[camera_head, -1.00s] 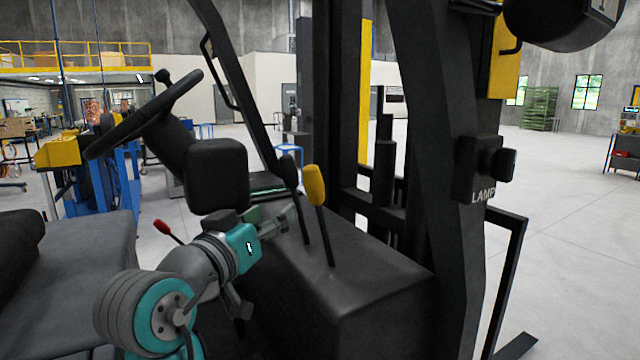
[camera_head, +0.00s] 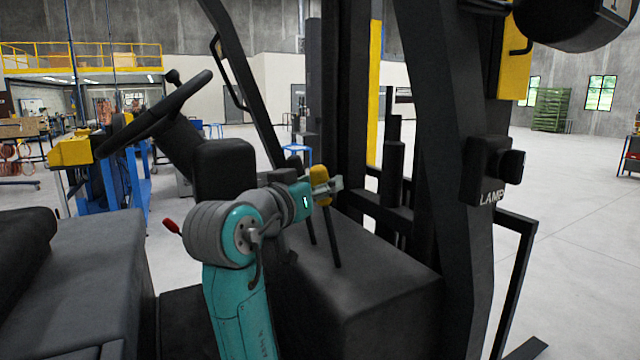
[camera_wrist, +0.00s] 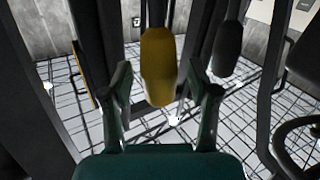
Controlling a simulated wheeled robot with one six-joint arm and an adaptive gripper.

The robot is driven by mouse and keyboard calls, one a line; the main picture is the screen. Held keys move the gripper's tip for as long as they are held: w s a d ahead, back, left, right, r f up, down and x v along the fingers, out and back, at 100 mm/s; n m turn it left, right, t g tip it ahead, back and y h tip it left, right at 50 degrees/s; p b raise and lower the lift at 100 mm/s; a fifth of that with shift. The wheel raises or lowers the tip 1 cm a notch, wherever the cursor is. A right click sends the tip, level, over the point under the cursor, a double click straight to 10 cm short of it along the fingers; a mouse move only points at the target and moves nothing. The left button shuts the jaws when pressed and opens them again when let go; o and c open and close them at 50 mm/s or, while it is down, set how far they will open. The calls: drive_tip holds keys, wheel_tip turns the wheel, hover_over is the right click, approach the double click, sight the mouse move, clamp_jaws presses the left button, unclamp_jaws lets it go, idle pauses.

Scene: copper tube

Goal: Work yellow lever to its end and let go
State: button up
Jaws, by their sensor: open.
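The yellow lever (camera_head: 320,184) stands on the dark console of the forklift, its yellow knob on a thin black rod. My gripper (camera_head: 328,187) is at the height of the knob, and part of the knob is hidden by it in the head view. In the wrist view the yellow knob (camera_wrist: 158,66) is between and slightly beyond the two fingers of my open gripper (camera_wrist: 162,88). A gap shows on both sides of the knob. The lower rod is hidden in the wrist view.
A black lever (camera_wrist: 228,48) stands beside the yellow one. The steering wheel (camera_head: 150,115) and a red-knobbed lever (camera_head: 171,226) are to the left. The dark console (camera_head: 375,275) lies below, and the forklift's mast post (camera_head: 445,130) rises to the right.

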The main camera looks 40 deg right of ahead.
drive_tip(key=shift+w+d, duration=0.15)
drive_tip(key=shift+d, duration=0.35)
clamp_jaws()
drive_tip(key=d+y, duration=0.1)
drive_tip(key=s+d+m, duration=0.1)
drive_tip(key=d, duration=0.1)
drive_tip(key=d+y, duration=0.1)
drive_tip(key=shift+s+d+r+y, duration=0.15)
drive_tip(key=shift+d+r+y, duration=0.1)
drive_tip(key=shift+d+y, duration=0.1)
unclamp_jaws()
